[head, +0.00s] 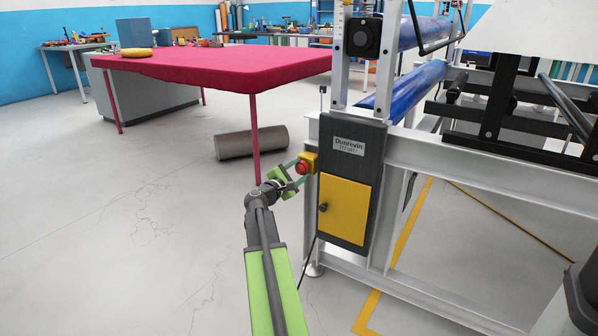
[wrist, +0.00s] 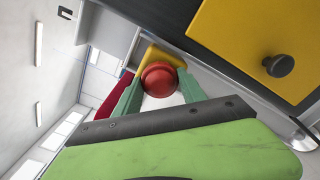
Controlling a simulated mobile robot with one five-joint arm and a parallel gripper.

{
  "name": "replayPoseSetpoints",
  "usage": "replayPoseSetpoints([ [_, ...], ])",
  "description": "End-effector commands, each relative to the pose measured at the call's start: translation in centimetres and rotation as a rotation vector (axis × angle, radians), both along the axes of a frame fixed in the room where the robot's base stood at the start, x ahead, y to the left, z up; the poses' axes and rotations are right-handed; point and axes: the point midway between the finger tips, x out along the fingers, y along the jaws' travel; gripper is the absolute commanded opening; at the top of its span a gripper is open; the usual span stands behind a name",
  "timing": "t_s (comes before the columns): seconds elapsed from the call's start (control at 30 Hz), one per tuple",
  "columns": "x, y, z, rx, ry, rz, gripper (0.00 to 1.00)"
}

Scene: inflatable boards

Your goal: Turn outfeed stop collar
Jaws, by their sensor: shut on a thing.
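The outfeed stop is a red round knob (head: 302,167) on a small yellow housing (head: 311,159), fixed to the left side of the dark machine cabinet. In the wrist view the red knob (wrist: 158,78) sits between my two green fingers, with the yellow housing (wrist: 153,56) behind it. A separate collar cannot be told apart from the knob. My gripper (head: 299,170) reaches the knob from the left and is shut on it. Its fingers also show in the wrist view (wrist: 160,88), one on each side of the knob.
A yellow cabinet door (head: 343,210) with a dark round knob is just right of the stop. A pink-covered table (head: 215,67) stands behind left, with a grey roll (head: 251,143) on the floor near it. The floor to the left is open.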

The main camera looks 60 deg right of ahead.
Motion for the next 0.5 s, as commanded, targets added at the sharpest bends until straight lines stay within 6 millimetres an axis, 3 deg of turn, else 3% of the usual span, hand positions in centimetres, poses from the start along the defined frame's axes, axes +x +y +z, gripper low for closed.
replayPoseSetpoints([
  [0.5, 0.12, 0.09, -0.03, -0.001, -0.346, 0.002, 0.08],
])
